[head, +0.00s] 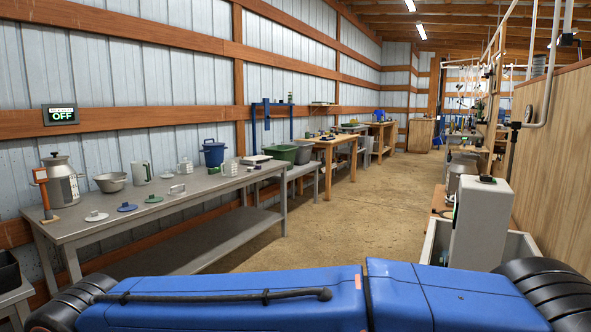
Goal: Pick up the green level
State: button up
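I cannot make out a green level with certainty in the head view. A small green item (290,97) sits high beside a blue upright frame (267,115), too small to identify. A round green lid (153,199) lies on the near grey metal table (190,205). A dark green tub (280,153) stands at that table's far end. My gripper is not in view. Blue parts of my own body fill the bottom of the picture.
The grey table along the left wall holds a metal can (61,181), a bowl (110,182) and a blue bucket (213,153). Wooden benches (333,143) stand beyond. A grey box-shaped unit (480,225) stands at right. The concrete aisle (360,210) between is clear.

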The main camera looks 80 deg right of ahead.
aim_at(215, 171)
jog(key=i+l+z, duration=0.1)
jog(key=l+z, duration=0.15)
jog(key=z, duration=0.2)
jog(key=i+l+z, duration=0.15)
jog(key=z, duration=0.3)
jog(key=i+l+z, duration=0.15)
jog(key=z, duration=0.3)
jog(key=i+l+z, duration=0.2)
jog(key=z, duration=0.25)
jog(key=i+l+z, duration=0.2)
jog(key=i, duration=0.45)
jog(key=i+j+z, duration=0.2)
jog(key=i, duration=0.45)
jog(key=i+z, duration=0.2)
jog(key=i, duration=0.45)
